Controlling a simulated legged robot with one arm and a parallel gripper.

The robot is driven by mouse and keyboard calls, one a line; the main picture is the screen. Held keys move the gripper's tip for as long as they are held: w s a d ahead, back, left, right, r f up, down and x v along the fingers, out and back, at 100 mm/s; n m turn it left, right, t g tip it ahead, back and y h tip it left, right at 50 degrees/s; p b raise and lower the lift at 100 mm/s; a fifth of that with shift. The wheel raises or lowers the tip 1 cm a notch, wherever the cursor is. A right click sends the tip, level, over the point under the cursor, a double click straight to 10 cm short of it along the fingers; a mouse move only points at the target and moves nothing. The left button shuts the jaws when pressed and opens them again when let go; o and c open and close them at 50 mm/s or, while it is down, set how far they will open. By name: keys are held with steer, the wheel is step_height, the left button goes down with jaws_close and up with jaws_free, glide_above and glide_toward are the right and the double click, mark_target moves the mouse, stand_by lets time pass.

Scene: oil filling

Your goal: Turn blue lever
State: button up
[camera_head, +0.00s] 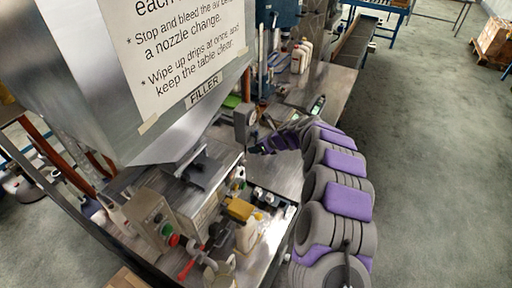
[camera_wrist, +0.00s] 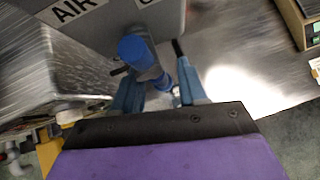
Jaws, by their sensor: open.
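The blue lever (camera_wrist: 138,53) shows in the wrist view, with a rounded end and an arm running down and right in front of a grey box. My gripper (camera_wrist: 158,88) is open, its two bluish fingers on either side of the lever's lower part. I cannot tell whether either finger touches it. In the head view my gripper (camera_head: 256,147) is at the far end of my purple and grey arm, beside a small grey unit (camera_head: 245,122). The lever is too small or hidden to make out there.
The grey box carries an "AIR" label (camera_wrist: 76,8). A metal filler housing with a sign (camera_head: 180,45) stands left of my arm. A control box (camera_head: 152,222), a yellow-capped bottle (camera_head: 250,232) and a red-handled valve (camera_head: 188,268) stand near. White bottles (camera_head: 300,57) stand on the metal table behind.

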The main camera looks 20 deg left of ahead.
steer(key=v, duration=1.6)
steer(key=shift+d+b, duration=0.2)
steer(key=shift+b, duration=0.2)
steer(key=s+d+n+g+h+b, duration=0.1)
steer(key=s+d+n+b, duration=0.35)
steer(key=s, duration=0.35)
steer(key=s+d+n+g+h+b, duration=0.1)
steer(key=s+d+n+b, duration=0.4)
steer(key=s, duration=0.3)
steer(key=s+d+f+n+g+h+b, duration=0.1)
steer(key=s+d+f+n+h+b, duration=0.2)
steer(key=s+d+f+n, duration=0.3)
steer(key=s+d+f+n+g+h+b, duration=0.1)
steer(key=s+d+f+n+h+b, duration=0.2)
steer(key=s+d, duration=1.3)
steer(key=s+f+n+b, duration=0.2)
steer(key=s+f+b, duration=0.1)
steer(key=s, duration=0.3)
steer(key=shift+s+d+f+n+h, duration=0.25)
steer(key=shift+s+f+n+h, duration=0.05)
steer(key=shift+s+f+n, duration=0.1)
